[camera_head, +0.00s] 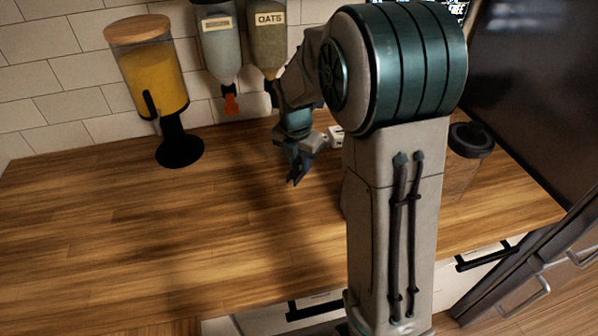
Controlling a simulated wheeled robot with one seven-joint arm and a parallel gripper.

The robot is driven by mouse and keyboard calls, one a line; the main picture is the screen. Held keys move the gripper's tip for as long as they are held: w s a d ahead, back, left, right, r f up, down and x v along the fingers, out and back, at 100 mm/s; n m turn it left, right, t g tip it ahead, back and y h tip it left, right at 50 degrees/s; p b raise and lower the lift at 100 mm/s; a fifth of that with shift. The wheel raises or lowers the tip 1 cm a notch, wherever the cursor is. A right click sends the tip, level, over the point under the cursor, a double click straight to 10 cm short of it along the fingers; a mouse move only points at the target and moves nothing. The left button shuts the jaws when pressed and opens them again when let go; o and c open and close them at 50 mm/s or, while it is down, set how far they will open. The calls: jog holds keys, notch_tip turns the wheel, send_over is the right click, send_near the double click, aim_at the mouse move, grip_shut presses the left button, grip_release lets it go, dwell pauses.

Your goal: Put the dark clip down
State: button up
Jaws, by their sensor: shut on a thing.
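My gripper (298,168) is over the wooden counter (130,240), near the middle of the head view, pointing down. It is shut on a small dark thing, the dark clip (294,180), which shows at the fingertips. The clip is small and blends with the dark fingers, so its outline is hard to make out. I cannot tell whether it touches the counter.
A dispenser with yellow contents (150,75) stands back left on a black base. Wall dispensers, one labelled OATS (269,40), hang behind my arm. A dark-lidded jar (472,140) is at right. The counter's left and front are clear.

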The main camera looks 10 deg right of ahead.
jog(key=shift+f, duration=2.05)
jog(key=shift+f, duration=0.15)
jog(key=o, duration=1)
jog(key=shift+c, duration=0.2)
